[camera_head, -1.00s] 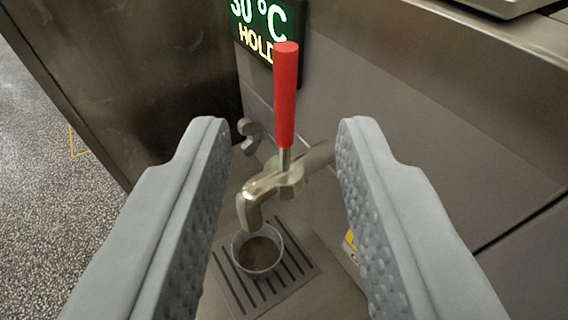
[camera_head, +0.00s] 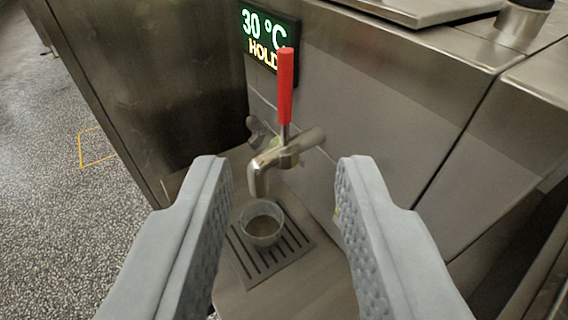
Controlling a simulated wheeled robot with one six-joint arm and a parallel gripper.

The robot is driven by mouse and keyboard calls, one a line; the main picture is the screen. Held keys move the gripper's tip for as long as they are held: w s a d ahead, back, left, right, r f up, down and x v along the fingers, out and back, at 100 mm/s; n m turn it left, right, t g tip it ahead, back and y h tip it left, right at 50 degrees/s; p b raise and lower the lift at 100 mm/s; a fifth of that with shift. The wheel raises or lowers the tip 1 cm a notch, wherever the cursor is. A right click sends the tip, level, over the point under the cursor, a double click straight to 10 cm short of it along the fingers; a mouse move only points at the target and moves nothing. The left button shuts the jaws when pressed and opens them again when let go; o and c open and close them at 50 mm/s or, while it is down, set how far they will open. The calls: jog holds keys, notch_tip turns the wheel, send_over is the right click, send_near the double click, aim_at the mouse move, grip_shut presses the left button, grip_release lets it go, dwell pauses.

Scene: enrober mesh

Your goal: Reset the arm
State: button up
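My gripper (camera_head: 283,165) is open and empty, its two grey padded fingers wide apart in the lower half of the view. Beyond the fingers, a metal tap (camera_head: 272,163) with an upright red handle (camera_head: 286,86) comes out of the steel machine front. A cup (camera_head: 262,224) with something brown inside stands below the spout on a slotted drip tray (camera_head: 301,240). The fingers touch neither the tap nor the cup.
A display (camera_head: 268,38) reading "30 °C HOLD" is behind the handle. A dark steel panel (camera_head: 150,90) rises at left. A metal cylinder (camera_head: 522,16) stands on the machine top at upper right. Speckled floor (camera_head: 50,210) is open at far left.

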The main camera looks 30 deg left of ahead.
jog(key=shift+r, duration=0.1)
jog(key=s+a+r+m+t+h, duration=0.3)
jog(key=s+r+t+h, duration=0.25)
jog(key=s+r, duration=0.65)
jog(key=s+a+m+g, duration=0.1)
jog(key=s+a, duration=0.1)
jog(key=s, duration=0.6)
jog(key=s+a+f+m+g+h, duration=0.1)
jog(key=s, duration=0.8)
jog(key=shift+a+f, duration=0.3)
jog(key=shift+a, duration=0.05)
jog(key=shift+h, duration=0.25)
